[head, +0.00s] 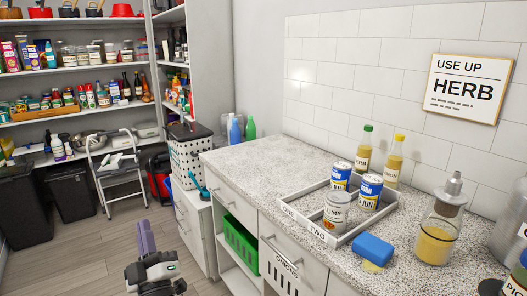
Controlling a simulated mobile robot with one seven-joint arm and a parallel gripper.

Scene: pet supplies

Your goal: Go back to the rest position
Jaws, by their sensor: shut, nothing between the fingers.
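My gripper (145,227) shows at the bottom left of the head view, with its purple fingers pointing up and together. It is shut and empty. It is over the wooden floor, left of the counter (262,160) and clear of it. Most of my arm is outside the picture. A grey divided tray (345,237) marked ONE and TWO lies on the speckled counter. Two blue-and-white cans (341,176) (370,192) and a pale can (336,212) stand in it. My gripper touches none of them.
A blue sponge (373,249), two bottles (365,148) (394,160) and a yellow-filled dispenser (436,240) are on the counter. A green basket (241,244) sits in the open compartment below. A step stool (118,178) and dark bins stand behind. Floor around my gripper is open.

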